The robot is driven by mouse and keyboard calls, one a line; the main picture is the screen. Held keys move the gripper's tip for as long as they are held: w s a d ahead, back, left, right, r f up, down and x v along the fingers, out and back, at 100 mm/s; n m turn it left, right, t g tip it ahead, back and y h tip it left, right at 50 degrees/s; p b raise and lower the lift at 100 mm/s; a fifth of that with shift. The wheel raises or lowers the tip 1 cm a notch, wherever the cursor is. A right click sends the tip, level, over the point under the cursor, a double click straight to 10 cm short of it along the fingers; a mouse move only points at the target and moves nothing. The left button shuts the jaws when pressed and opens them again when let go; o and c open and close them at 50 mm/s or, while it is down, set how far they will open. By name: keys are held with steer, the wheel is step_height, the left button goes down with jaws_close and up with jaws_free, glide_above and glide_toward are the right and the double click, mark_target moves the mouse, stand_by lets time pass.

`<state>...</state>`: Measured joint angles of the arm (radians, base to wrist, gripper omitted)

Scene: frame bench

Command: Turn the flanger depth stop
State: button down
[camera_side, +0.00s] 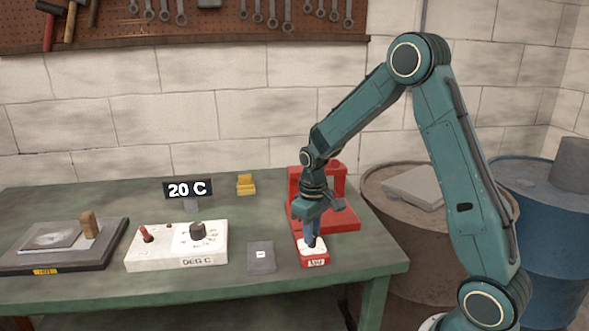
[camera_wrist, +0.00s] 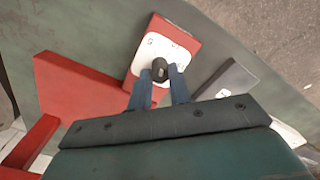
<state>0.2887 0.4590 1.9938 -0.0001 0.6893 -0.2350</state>
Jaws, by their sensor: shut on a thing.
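The depth stop is a small red block with a white top face (camera_side: 314,258) and a dark knob, at the front right of the green bench. In the wrist view its white face (camera_wrist: 149,47) shows marks around the black knob (camera_wrist: 160,71). My gripper (camera_side: 312,240) points down over the block with its blue fingers around the knob. In the wrist view my gripper (camera_wrist: 160,78) is shut on the knob, one finger on each side. The fingers hide part of the knob and the dial face.
The red flanger frame (camera_side: 345,220) stands right behind the block. A dark grey plate (camera_side: 261,263) lies to its left. Further left are a white DEG C control box (camera_side: 150,262), a "20 C" display (camera_side: 187,190) and a dark hot plate (camera_side: 110,247). A yellow block (camera_side: 246,185) sits behind.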

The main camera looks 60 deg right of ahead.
steer(key=n, duration=0.6)
steer(key=shift+n, duration=0.3)
steer(key=shift+r, duration=0.1)
steer(key=c, duration=1.3)
jaws_free()
steer(key=shift+r, duration=0.1)
step_height(320, 180, up, 14)
steer(key=shift+f, duration=0.2)
steer(key=shift+a, duration=0.1)
